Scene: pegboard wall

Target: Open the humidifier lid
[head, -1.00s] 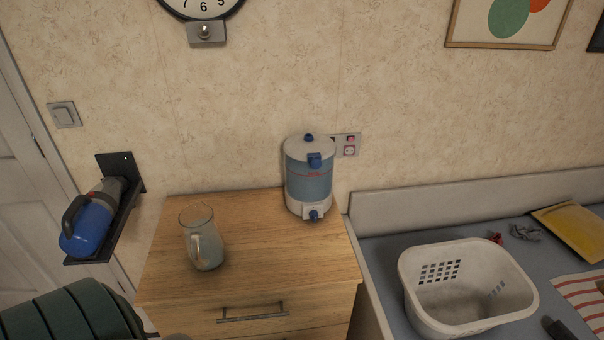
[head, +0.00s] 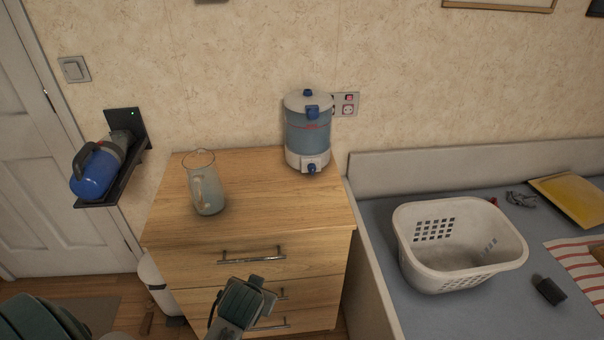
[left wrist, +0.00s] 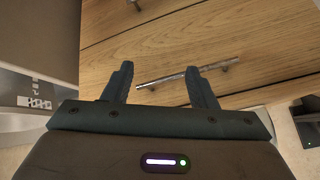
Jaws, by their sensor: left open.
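The humidifier (head: 308,132) stands upright at the back right of the wooden drawer cabinet, against the wall. It has a blue-grey body, a white base with a blue knob, and a white lid (head: 308,100) with a blue top knob and front latch. The lid looks shut. My left gripper (head: 250,288) is low in front of the drawers, below and left of the humidifier, touching nothing that I can see. In the left wrist view its two fingers (left wrist: 160,88) are spread and empty before a drawer front. My right gripper is not in view.
A glass jug (head: 207,188) stands on the left of the cabinet top (head: 262,205). Drawer handles (head: 252,256) stick out in front. A white basket (head: 455,265) is on the grey surface at right. A blue handheld vacuum (head: 95,172) hangs on the left wall.

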